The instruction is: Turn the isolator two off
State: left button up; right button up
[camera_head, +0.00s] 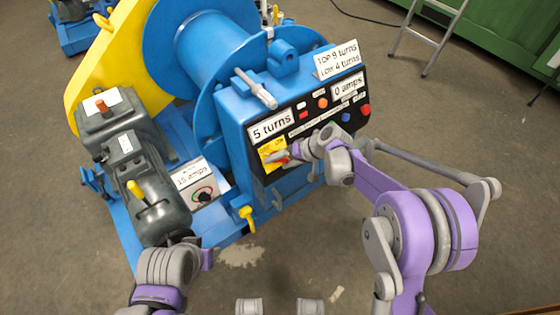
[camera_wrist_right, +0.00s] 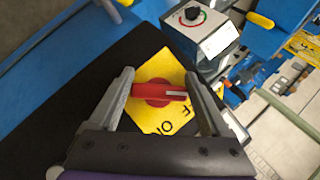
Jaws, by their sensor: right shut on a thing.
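An isolator switch with a yellow plate (camera_head: 268,150) and a red handle sits low on the black panel of the blue machine. No number for it is readable. My right gripper (camera_head: 286,156) is at this switch. In the right wrist view, the red handle (camera_wrist_right: 157,91) lies crosswise between the two fingers of the right gripper (camera_wrist_right: 158,80), which is shut on it. The handle's white mark points right. Part of the plate's lettering (camera_wrist_right: 180,116) shows. My left arm is at the lower left in the head view, its fingers not clear.
The panel carries "5 turns" (camera_head: 270,126) and "0 amps" (camera_head: 348,87) displays and coloured buttons. A "15 amps" box with a dial (camera_head: 203,195) stands left of it, beside a grey motor housing (camera_head: 150,195). A ladder (camera_head: 430,35) stands behind. Floor at right is clear.

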dwell(0.3)
jog(key=o, duration=1.2)
pick_arm(q)
jog(key=shift+r+p, duration=0.65)
jog(key=shift+r, duration=0.15)
pick_arm(e)
jog(key=v, duration=1.1)
